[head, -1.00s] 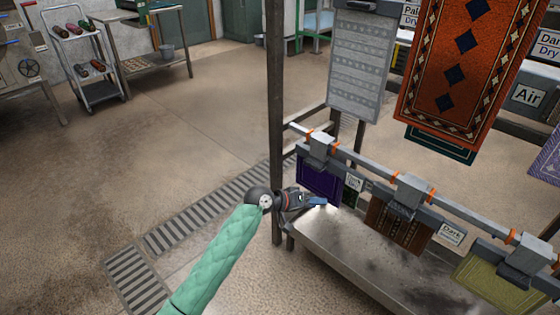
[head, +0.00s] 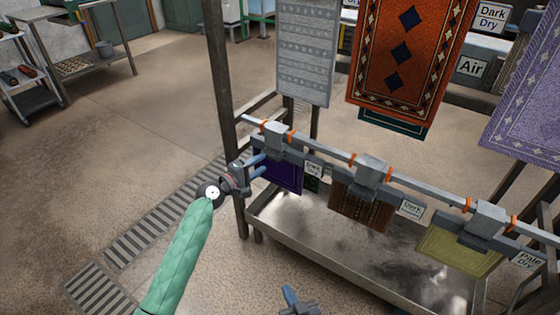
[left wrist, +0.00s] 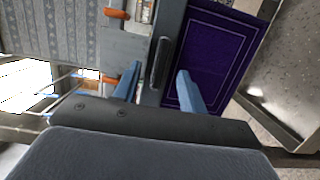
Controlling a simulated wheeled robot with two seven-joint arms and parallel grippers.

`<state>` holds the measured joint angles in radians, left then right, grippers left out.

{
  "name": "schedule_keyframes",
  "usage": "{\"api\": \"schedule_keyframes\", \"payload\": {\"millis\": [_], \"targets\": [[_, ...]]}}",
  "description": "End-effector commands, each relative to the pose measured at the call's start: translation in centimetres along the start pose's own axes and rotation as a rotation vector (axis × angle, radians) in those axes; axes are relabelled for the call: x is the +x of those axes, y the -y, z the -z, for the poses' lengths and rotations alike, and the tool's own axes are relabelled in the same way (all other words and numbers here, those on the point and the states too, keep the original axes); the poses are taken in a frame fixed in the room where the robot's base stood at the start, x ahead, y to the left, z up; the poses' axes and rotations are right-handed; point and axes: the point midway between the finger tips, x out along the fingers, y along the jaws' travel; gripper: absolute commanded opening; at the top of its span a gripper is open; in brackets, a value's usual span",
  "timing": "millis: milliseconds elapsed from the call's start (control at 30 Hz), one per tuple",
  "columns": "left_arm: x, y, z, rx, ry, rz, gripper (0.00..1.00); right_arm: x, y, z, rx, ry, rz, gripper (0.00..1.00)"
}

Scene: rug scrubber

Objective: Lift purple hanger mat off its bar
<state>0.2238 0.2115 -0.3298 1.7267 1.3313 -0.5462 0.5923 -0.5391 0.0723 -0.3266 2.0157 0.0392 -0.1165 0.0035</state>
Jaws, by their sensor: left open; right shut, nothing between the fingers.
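The purple mat (head: 283,176) hangs from a grey hanger (head: 274,140) at the left end of the bar (head: 325,152). My left gripper (head: 261,166) is open at the left edge of the mat and hanger. In the left wrist view the grey hanger (left wrist: 172,40) runs between the open fingers (left wrist: 160,84), and the right finger overlaps the purple mat (left wrist: 222,48). I cannot tell whether either finger touches. My right gripper (head: 289,296) shows at the bottom edge, shut and empty, well away from the mat.
A brown mat (head: 360,207) and a yellow-green mat (head: 458,252) hang farther along the bar. A metal trough (head: 330,240) lies below. A dark post (head: 222,90) stands left of the bar. Grey (head: 305,60) and orange (head: 410,50) rugs hang behind.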

Motion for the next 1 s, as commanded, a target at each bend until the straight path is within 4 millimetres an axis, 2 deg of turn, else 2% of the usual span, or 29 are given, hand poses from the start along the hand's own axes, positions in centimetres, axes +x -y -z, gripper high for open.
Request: {"api": "schedule_keyframes", "payload": {"millis": [300,567,600,800,1000], "targets": [[4.0,0.2,-0.1,0.0,0.0,-0.001,0.42,0.2,0.1,1.4,-0.005,-0.038,0.002,0.0],[4.6,0.2,-0.1,0.0,0.0,0.0,0.42,0.3,0.1,1.9,-0.006,-0.052,0.002,0.0],[4.6,0.2,-0.1,0.001,0.0,0.0,0.4,0.3,0.1,1.9,-0.006,-0.051,0.002,0.0],[4.6,0.2,-0.1,0.001,0.0,0.0,0.01,0.3,0.1,1.7,-0.005,-0.047,0.003,0.0],[4.6,0.2,-0.1,0.001,0.0,0.0,0.0,0.2,0.1,1.4,-0.004,-0.041,0.002,0.0]]}}
